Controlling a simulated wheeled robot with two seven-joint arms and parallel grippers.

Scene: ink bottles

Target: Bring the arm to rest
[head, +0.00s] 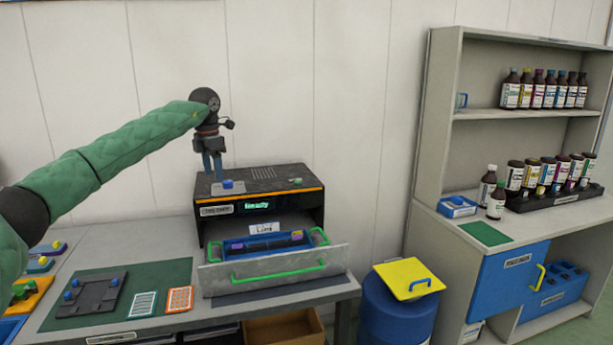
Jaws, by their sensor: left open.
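My left arm comes in from the left in a green padded sleeve and reaches over the workbench. My left gripper (213,166) points down, with its fingers just above the left part of the black machine's top (265,178), close to a small grey block with a blue knob (228,186). I see nothing held between the fingers. Whether the fingertips touch the machine's top cannot be told. My right gripper is not in view.
The machine's drawer (275,270) is open at the front, with a blue tray (262,243) inside. A blue bin (395,312) with a yellow lid (408,278) stands right of the bench. A shelf unit (440,150) with several ink bottles stands at the right.

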